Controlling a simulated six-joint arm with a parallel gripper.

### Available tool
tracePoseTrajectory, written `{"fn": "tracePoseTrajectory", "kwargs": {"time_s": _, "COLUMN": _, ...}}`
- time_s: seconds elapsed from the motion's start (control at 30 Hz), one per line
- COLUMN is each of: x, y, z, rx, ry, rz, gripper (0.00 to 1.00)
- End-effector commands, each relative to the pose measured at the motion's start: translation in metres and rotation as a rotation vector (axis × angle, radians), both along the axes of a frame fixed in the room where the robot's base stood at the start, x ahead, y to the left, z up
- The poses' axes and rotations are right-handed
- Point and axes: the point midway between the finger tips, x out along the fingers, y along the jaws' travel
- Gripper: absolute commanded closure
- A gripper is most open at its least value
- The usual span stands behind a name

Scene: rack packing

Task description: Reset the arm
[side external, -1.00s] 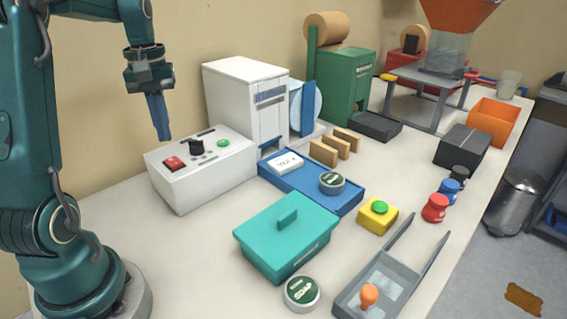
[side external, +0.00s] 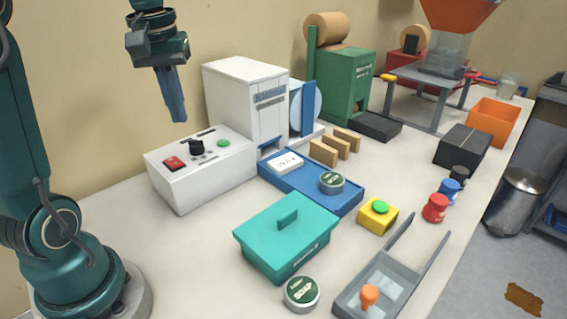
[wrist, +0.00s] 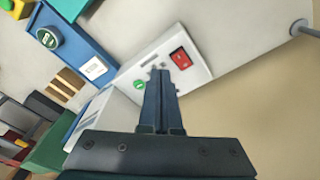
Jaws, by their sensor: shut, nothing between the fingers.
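My gripper (side external: 177,115) is shut and empty in the side external view. It hangs with its fingers pointing down, in the air above the white control box (side external: 201,170) with a red switch, a black knob and a green button. In the wrist view my gripper's fingers (wrist: 159,75) are together, with nothing between them. The control box (wrist: 200,62) lies beyond the fingertips there, and the fingers hide part of it, including the knob.
A white machine (side external: 240,100) stands behind the control box. A blue tray (side external: 340,200) holds a white card and a round tin. A teal lidded box (side external: 285,240), a soap tin (side external: 301,293), a yellow button box (side external: 377,218) and a grey tray (side external: 385,285) stand nearer. Bare tabletop lies at front left.

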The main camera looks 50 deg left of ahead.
Motion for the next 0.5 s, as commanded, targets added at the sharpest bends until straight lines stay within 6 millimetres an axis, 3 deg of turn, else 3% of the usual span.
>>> {"fn": "tracePoseTrajectory", "kwargs": {"time_s": 0.03, "x": -0.004, "y": -0.023, "z": 0.006, "rx": 0.020, "ry": -0.031, "rz": -0.078, "gripper": 1.00}}
{"fn": "tracePoseTrajectory", "kwargs": {"time_s": 0.2, "x": -0.025, "y": -0.080, "z": 0.008, "rx": 0.073, "ry": -0.129, "rz": -0.317, "gripper": 1.00}}
{"fn": "tracePoseTrajectory", "kwargs": {"time_s": 0.4, "x": -0.059, "y": -0.128, "z": -0.011, "rx": 0.124, "ry": -0.253, "rz": -0.595, "gripper": 1.00}}
{"fn": "tracePoseTrajectory", "kwargs": {"time_s": 0.5, "x": -0.073, "y": -0.141, "z": -0.026, "rx": 0.143, "ry": -0.301, "rz": -0.703, "gripper": 1.00}}
